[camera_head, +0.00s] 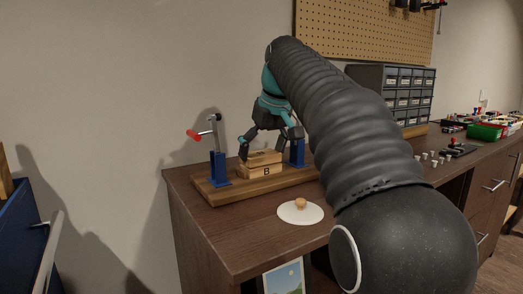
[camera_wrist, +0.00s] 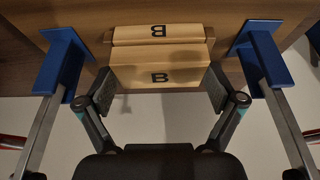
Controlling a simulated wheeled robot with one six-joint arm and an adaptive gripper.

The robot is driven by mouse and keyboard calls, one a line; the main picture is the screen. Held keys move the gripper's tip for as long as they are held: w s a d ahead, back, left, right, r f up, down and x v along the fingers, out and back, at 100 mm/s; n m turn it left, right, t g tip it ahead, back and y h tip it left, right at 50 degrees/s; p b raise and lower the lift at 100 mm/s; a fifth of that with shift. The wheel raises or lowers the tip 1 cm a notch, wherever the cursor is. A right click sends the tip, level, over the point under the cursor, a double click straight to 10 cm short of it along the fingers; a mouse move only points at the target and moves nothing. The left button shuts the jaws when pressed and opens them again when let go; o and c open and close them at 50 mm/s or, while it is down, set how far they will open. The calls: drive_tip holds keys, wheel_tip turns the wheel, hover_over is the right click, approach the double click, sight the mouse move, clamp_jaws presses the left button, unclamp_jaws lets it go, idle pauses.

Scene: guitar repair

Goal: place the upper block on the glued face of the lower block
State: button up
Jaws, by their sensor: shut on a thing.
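My gripper (camera_head: 266,149) is shut on the upper block (camera_head: 261,157), a pale wooden piece. In the wrist view, the fingers of my gripper (camera_wrist: 160,88) press on both ends of the upper block (camera_wrist: 160,58), which has a dark B facing the camera. The lower block (camera_head: 264,172), also pale wood with a B on its front, lies directly below it. In the wrist view the lower block (camera_wrist: 158,34) shows just beyond the upper one, its B upside down. The blocks look very close; I cannot tell whether they touch. The glued face is hidden.
The lower block sits on a wooden board (camera_head: 229,195) with blue clamps (camera_head: 219,170) on either side. A clamp has a red handle (camera_head: 194,135). A white disc (camera_head: 291,214) with a tan knob lies in front on the dark desk (camera_head: 252,240). Drawers (camera_head: 403,92) stand behind.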

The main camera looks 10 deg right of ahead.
drive_tip(key=shift+f, duration=0.25)
drive_tip(key=o, duration=0.9)
drive_tip(key=shift+r, duration=0.15)
drive_tip(key=v, duration=1.1)
drive_tip(key=shift+s+r, duration=0.15)
drive_tip(key=shift+r, duration=0.25)
